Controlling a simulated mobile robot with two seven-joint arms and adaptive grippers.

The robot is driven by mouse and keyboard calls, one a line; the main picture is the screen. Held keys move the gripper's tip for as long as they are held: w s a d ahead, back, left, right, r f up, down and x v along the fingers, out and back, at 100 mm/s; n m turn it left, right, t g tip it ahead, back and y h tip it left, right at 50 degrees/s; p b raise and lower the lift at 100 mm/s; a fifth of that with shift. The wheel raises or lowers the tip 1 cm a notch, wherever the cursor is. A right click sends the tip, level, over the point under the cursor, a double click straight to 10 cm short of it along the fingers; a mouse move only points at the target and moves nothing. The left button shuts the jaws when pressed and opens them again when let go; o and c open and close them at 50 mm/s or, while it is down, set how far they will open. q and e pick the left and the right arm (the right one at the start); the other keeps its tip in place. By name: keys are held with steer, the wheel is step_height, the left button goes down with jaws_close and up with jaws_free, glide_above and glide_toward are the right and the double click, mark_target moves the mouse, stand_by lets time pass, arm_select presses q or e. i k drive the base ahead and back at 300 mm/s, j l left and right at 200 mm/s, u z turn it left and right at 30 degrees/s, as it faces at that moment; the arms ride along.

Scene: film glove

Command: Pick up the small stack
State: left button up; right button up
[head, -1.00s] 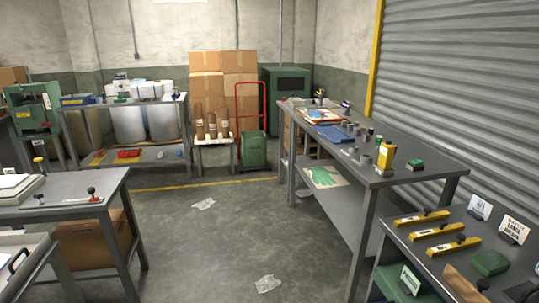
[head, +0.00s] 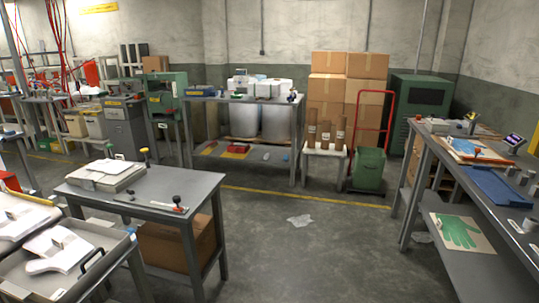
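Neither of my grippers is in the head view. Which thing is the small stack I cannot tell for sure. A low pile of pale, flat pieces (head: 107,176) lies on the left end of the near grey table (head: 150,199). A lighter sheet or pad is on top of it. Another pile of cardboard boxes (head: 345,88) stands at the back wall, but it is large.
A tray (head: 108,236) with white shapes is at the lower left. A long grey bench (head: 454,153) with a blue tray (head: 498,186) stands at right; a green glove on a board (head: 459,232) lies on its lower shelf. Clear plastic (head: 300,220) lies on the open floor.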

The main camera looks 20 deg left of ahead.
mark_target(60, 249)
steer(key=i+u, duration=0.25)
steer(key=i, duration=0.15)
steer(key=i+l+u, duration=0.25)
steer(key=i, duration=0.15)
steer(key=i+l+u, duration=0.1)
steer(key=i+u, duration=0.15)
steer(key=i, duration=0.15)
steer(key=i+l+u, duration=0.15)
steer(key=u, duration=0.2)
steer(key=i+l+u, duration=0.2)
steer(key=u, duration=0.15)
steer(key=i+l+u, duration=0.6)
steer(key=l+u, duration=0.3)
steer(key=i+l+u, duration=0.25)
steer(key=k+l, duration=0.05)
